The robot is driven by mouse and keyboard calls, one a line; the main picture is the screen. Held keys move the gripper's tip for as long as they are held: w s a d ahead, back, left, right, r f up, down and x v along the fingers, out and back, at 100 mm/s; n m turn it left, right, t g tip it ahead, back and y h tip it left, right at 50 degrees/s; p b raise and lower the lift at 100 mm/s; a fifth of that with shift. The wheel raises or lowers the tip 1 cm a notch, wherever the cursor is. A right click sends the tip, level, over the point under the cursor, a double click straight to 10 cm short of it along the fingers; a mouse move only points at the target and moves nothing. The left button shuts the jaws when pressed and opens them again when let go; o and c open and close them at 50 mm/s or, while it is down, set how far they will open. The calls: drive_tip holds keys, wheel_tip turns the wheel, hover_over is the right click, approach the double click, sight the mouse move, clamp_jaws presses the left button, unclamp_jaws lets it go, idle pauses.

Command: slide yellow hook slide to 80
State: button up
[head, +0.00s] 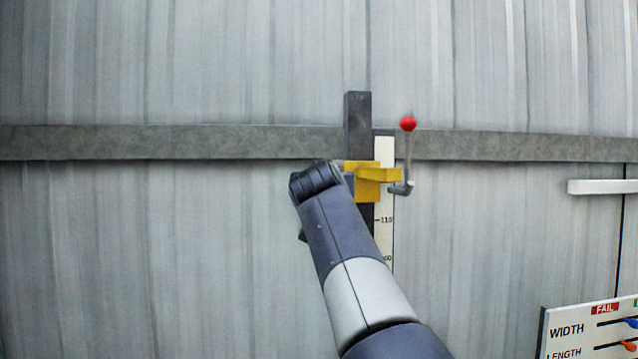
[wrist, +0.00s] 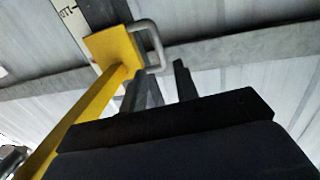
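The yellow hook slide (head: 368,182) sits on a dark upright post (head: 357,110) beside a white scale (head: 385,150). It is above the 110 mark; a lower mark is partly covered by my arm. In the head view my arm hides the fingers.
A red ball (head: 408,123) on a thin stem stands just right of the slide. A grey horizontal rail (head: 200,142) crosses the corrugated wall behind. A white bar (head: 602,187) is at right, and a WIDTH/LENGTH board (head: 570,316) is at lower right.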

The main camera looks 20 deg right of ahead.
drive_tip(key=p+x, duration=0.5)
drive_tip(key=x, duration=0.5)
drive_tip(key=shift+w+d+r+p, duration=0.1)
drive_tip(key=shift+w+d+p, duration=0.05)
drive_tip(key=shift+w+p, duration=0.15)
drive_tip(key=shift+s, duration=0.1)
clamp_jaws()
